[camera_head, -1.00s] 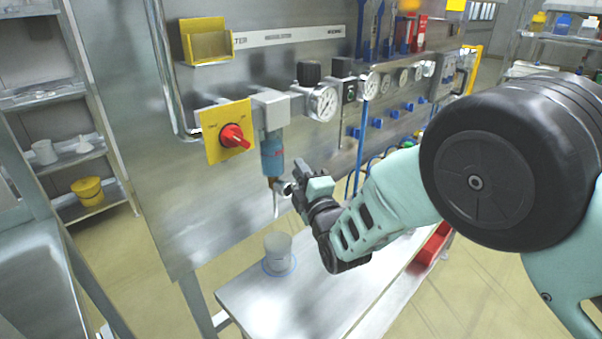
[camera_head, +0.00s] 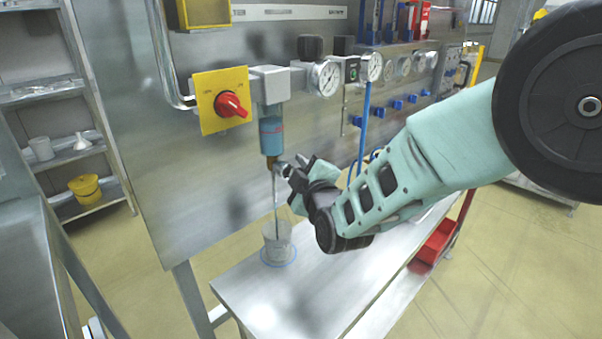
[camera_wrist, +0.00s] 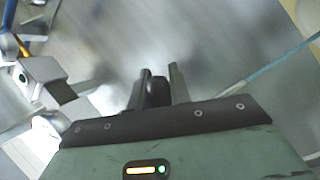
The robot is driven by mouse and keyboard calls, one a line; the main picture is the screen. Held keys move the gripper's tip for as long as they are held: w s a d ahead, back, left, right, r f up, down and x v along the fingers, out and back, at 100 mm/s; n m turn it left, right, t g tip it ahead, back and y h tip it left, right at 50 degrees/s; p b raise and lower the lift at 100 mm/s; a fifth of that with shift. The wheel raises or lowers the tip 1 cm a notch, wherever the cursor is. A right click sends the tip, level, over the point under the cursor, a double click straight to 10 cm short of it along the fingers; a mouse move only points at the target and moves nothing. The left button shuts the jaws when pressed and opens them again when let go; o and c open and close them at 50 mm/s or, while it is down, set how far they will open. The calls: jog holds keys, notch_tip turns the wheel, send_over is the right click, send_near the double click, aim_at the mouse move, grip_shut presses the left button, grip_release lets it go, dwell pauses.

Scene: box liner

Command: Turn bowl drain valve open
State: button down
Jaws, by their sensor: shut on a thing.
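The clear blue filter bowl (camera_head: 271,137) hangs under a grey filter head on the steel panel. Its drain valve (camera_head: 281,169) sits just below, and shows as a grey metal body at the left of the wrist view (camera_wrist: 42,72). My gripper (camera_head: 296,172) is at the right of the valve; in the wrist view its fingers (camera_wrist: 158,88) are shut on a dark piece, apparently the valve handle. My fingers hide most of the handle. A thin dark line (camera_head: 276,205) runs from the valve down into a clear cup (camera_head: 278,240), which looks darker inside.
A red rotary knob (camera_head: 230,104) on a yellow plate is left of the bowl. Pressure gauges (camera_head: 325,77) are at its right, with a blue hose (camera_head: 361,130). The cup stands on a steel bench (camera_head: 300,290), whose front part is clear. A red bin (camera_head: 436,243) is at the right.

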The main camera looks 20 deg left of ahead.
jog(key=shift+s+a+f+m+g+h+b, duration=0.15)
jog(key=shift+s+f+m+g+b, duration=0.35)
jog(key=shift+m+b, duration=0.4)
jog(key=shift+s+a+f+m+g+h+b, duration=0.2)
jog(key=shift+s+f+m+g+b, duration=0.25)
jog(key=shift+m, duration=0.65)
jog(key=shift+s+a+f+m+g+h+b, duration=0.15)
jog(key=shift+s+f+m+g+b, duration=0.3)
jog(key=shift+m+b, duration=0.5)
jog(key=shift+w, duration=0.1)
jog(key=c, duration=1.3)
grip_release()
jog(key=shift+s+a+f, duration=0.1)
jog(key=shift+s, duration=0.1)
